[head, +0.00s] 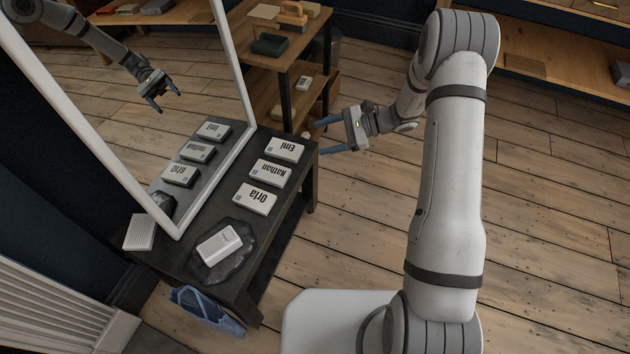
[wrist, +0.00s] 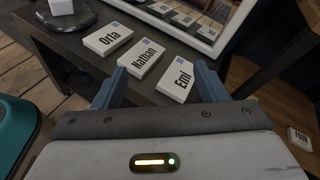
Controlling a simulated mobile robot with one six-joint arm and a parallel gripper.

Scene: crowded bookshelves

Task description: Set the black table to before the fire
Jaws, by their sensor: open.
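A white block (head: 219,245) lies on a dark, uneven patch (head: 240,262) at the near end. My gripper (head: 328,135) is open and empty, just right of the table's far end. In the wrist view its fingers (wrist: 160,78) frame the Nathan card (wrist: 143,58) and Emi card (wrist: 181,79), apparently without gripping them.
The mirror (head: 215,190) reflects the cards and my arm. A blue object (head: 205,308) is low by the table's near end. A wooden unit (head: 283,62) behind holds a dark green box (head: 270,44). A teal object (wrist: 14,130) shows at the wrist view's left. Floor at right is open.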

